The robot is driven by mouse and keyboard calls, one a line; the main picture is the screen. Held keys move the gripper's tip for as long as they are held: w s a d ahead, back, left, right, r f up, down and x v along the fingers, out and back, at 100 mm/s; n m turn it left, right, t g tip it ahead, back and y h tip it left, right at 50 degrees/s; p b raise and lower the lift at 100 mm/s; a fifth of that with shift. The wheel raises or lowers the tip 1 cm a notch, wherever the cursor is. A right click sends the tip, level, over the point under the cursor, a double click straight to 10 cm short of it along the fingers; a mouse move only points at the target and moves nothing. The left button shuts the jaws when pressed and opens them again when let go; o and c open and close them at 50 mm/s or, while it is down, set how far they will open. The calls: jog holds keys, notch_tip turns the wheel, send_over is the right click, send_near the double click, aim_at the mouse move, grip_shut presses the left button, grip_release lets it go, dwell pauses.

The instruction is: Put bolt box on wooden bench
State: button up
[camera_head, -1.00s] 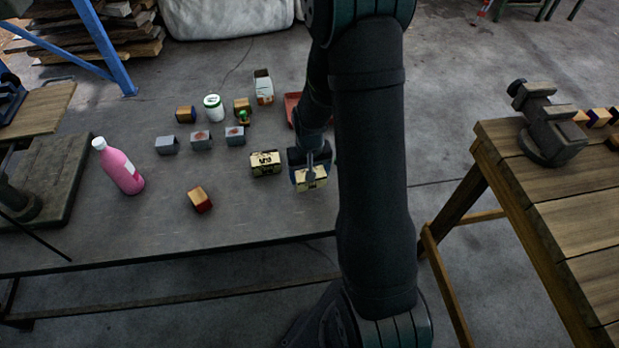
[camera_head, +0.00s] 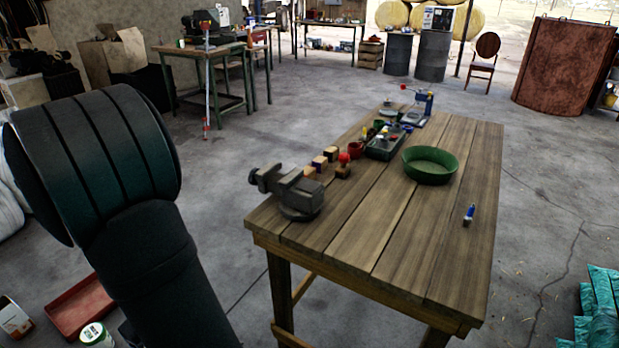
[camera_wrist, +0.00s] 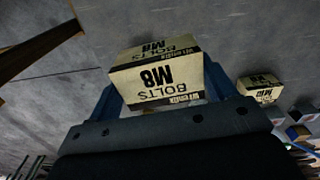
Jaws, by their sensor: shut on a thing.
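The bolt box (camera_wrist: 158,75), cream and black with "M8 BOLTS" print, is held between the blue fingers of my gripper (camera_wrist: 165,92) in the wrist view. My gripper is shut on it, with the grey floor or table behind. The wooden bench (camera_head: 365,225) stands in the middle of the head view, its plank top bare at the front. My gripper and the held box are not in the head view now; only my arm shows at left.
On the bench are a vise (camera_head: 298,195) at the near left corner, small wooden blocks, a dark tray (camera_head: 386,146), a green bowl (camera_head: 430,164) and a small blue item (camera_head: 469,214). A red tray (camera_head: 80,305) lies at lower left. The bench's front middle is clear.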

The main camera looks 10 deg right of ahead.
notch_tip(320, 180, up, 23)
jog(key=w+d+r+m, duration=0.3)
jog(key=w+d+m, duration=0.4)
jog(key=w+d, duration=1.2)
jog(key=w+d+m, duration=0.4)
jog(key=d, duration=1.3)
jog(key=w+d+m, duration=0.3)
jog(key=d, duration=1.4)
jog(key=s+d+f+m, duration=0.15)
jog(key=s+d, duration=0.25)
jog(key=d, duration=0.4)
jog(key=s+d+m, duration=0.2)
jog(key=s+d, duration=0.2)
jog(key=d, duration=0.5)
jog(key=s+d+f+m, duration=0.15)
jog(key=s+d, duration=0.25)
jog(key=d, duration=0.4)
jog(key=w+a+f, duration=0.1)
jog(key=w+f, duration=0.3)
jog(key=w+a+f, duration=0.1)
jog(key=w+f, duration=0.3)
jog(key=w+a+f, duration=0.2)
jog(key=w+f, duration=0.1)
jog(key=w, duration=0.1)
jog(key=shift+f, duration=2.45)
